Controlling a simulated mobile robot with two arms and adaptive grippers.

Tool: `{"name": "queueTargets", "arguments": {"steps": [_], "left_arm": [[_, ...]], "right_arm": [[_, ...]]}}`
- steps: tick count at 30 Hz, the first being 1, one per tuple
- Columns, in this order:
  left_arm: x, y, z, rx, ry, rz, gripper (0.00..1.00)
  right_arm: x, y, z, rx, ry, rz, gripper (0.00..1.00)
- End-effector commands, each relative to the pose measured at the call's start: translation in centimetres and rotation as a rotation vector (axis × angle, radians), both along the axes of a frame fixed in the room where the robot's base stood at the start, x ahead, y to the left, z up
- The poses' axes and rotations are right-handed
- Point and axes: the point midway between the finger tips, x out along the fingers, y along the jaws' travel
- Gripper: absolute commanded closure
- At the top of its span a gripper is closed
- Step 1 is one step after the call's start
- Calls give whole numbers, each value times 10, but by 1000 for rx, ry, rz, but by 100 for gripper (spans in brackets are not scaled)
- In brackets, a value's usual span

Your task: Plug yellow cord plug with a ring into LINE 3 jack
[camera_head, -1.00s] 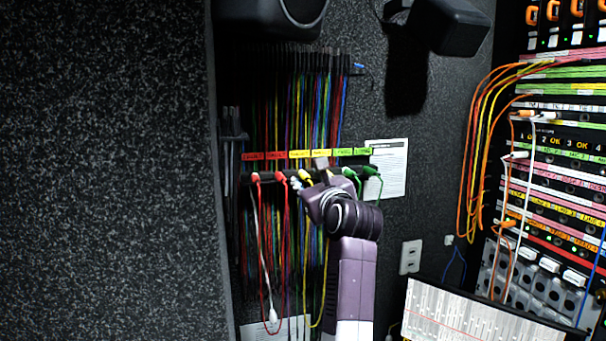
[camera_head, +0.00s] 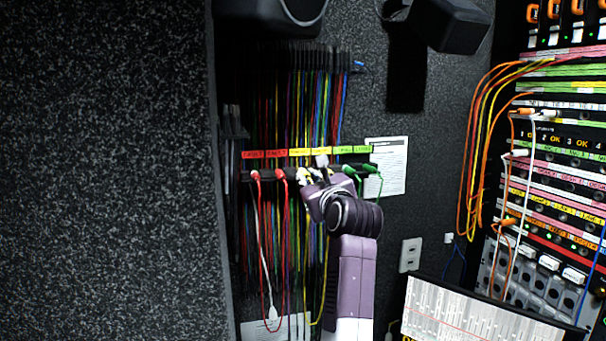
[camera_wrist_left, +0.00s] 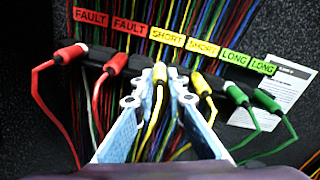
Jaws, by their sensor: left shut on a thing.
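My left gripper (camera_head: 305,175) is at the holder bar under the yellow SHORT labels. In the left wrist view its pale blue fingers (camera_wrist_left: 160,86) are shut on a yellow plug (camera_wrist_left: 159,72), whose yellow cord runs down between them. The plug is still at the bar; its tip is hidden. A second yellow plug (camera_wrist_left: 200,83) hangs just right of the fingers. I cannot make out a ring on either plug. The jack panel (camera_head: 565,165) is at the right in the head view; its LINE 3 label is too small to read. My right gripper is not in view.
Red plugs (camera_wrist_left: 116,63) hang left of my gripper and green plugs (camera_wrist_left: 238,96) hang right of it. Many coloured cords (camera_head: 310,100) hang behind. Orange and yellow cords (camera_head: 480,130) loop beside the panel. A tilted screen (camera_head: 470,315) stands at the lower right.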

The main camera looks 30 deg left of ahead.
Motion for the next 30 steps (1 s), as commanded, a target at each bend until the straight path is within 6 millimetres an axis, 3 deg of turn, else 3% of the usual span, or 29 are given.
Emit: {"name": "queueTargets", "arguments": {"steps": [21,30], "left_arm": [[0,0,25,0,-1,0,100],[0,0,25,0,0,0,100]], "right_arm": [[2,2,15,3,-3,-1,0],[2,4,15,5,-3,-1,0]]}}
